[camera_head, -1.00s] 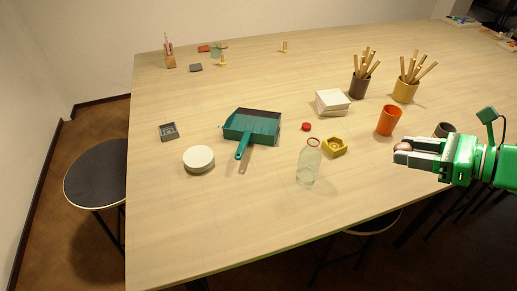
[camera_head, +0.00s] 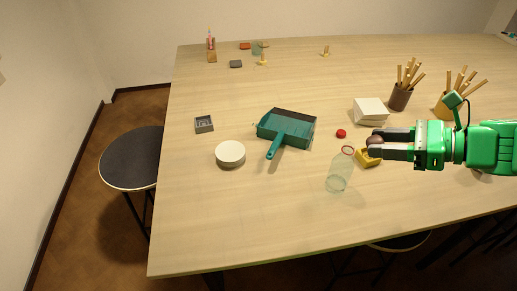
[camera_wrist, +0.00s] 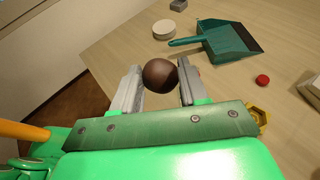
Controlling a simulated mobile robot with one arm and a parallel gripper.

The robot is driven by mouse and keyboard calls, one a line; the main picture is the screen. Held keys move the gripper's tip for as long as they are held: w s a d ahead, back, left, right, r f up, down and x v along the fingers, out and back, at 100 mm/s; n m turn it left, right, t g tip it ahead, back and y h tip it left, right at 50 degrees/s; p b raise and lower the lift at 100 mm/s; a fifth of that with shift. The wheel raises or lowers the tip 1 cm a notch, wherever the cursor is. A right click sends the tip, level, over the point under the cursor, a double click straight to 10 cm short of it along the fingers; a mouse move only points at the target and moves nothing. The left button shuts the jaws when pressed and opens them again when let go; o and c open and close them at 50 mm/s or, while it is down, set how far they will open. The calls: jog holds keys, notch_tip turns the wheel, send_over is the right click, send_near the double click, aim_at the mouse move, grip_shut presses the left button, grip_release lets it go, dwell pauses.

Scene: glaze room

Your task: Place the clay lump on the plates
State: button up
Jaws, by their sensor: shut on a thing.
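The clay lump (camera_wrist: 160,75) is a dark brown ball between the two grey fingers of my gripper (camera_wrist: 158,82) in the wrist view. In the head view my gripper (camera_head: 376,145) is at the right, shut on the lump, which is partly hidden by the fingers. A low white round stack (camera_head: 230,150), which looks like the plates, stands on the table to the left, well apart from my gripper. It also shows at the top of the wrist view (camera_wrist: 164,30).
A teal dustpan (camera_head: 288,127), a clear bottle (camera_head: 339,172) and a red cap (camera_head: 341,133) lie between my gripper and the round stack. A yellow hexagonal piece (camera_head: 368,160) is beneath my fingers in the picture. A white square stack (camera_head: 370,111) stands behind. The front left table is clear.

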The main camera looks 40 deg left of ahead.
jog(key=s+a+n+g+h, duration=0.1)
jog(key=s+a+n+g, duration=0.2)
jog(key=s+a, duration=0.35)
jog(key=s+a+n+g+h, duration=0.2)
jog(key=s+a, duration=0.2)
jog(key=a, duration=0.6)
jog(key=s+a+n+g+h, duration=0.1)
jog(key=s+a+n+g, duration=0.3)
jog(key=a, duration=0.5)
jog(key=m, duration=0.1)
send_over(227, 158)
jog(key=shift+t, duration=0.3)
jog(key=f, duration=1.4)
jog(key=shift+s+d+f, duration=0.1)
jog(key=shift+s+d, duration=0.1)
jog(key=shift+d, duration=0.05)
jog(key=shift+w+a+f, duration=0.15)
jog(key=shift+a+f, duration=0.2)
jog(key=shift+f, duration=1.65)
jog(key=shift+f, duration=0.1)
jog(key=o, duration=1.1)
jog(key=shift+c, duration=0.2)
